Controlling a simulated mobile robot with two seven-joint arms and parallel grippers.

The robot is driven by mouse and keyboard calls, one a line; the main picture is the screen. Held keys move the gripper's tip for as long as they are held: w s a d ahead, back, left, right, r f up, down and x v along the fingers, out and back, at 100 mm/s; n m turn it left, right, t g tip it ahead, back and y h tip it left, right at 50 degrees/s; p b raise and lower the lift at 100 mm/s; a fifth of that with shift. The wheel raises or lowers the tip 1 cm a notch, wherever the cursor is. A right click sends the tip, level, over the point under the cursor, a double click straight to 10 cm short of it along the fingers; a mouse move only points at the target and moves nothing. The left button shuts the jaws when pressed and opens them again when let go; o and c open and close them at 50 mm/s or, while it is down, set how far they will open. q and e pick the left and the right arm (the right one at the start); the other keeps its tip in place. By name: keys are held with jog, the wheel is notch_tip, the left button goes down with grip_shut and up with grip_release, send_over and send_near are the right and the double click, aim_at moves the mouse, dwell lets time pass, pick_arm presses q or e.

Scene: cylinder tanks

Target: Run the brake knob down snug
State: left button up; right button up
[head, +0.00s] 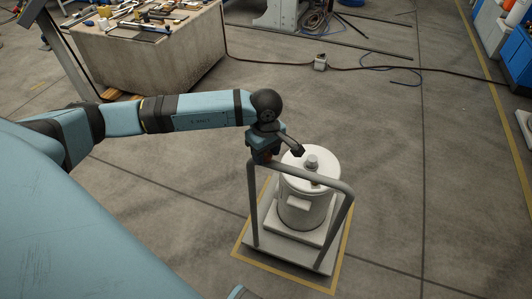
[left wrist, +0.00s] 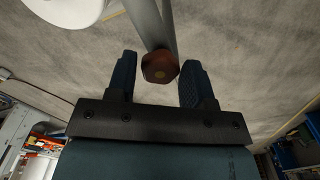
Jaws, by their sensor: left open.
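The brake knob (left wrist: 160,67) is a reddish-brown, faceted knob at the end of a grey tube in the left wrist view. In the head view the knob (head: 262,158) shows as a small brown patch at the top left corner of the cart's handle (head: 312,180), mostly covered by my gripper. My right gripper is out of view.
A white cylinder tank (head: 306,208) stands on the cart's flat base (head: 296,249), inside a yellow floor outline. A stone-coloured bench (head: 160,60) with tools is at the back left. A dark cable (head: 400,68) crosses the floor behind. Floor right of the cart is clear.

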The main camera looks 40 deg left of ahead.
pick_arm(q)
jog(key=shift+r+p, duration=0.75)
jog(key=shift+r, duration=0.65)
jog(key=shift+r+p, duration=0.5)
jog(key=shift+r, duration=0.6)
jog(key=shift+w, duration=0.1)
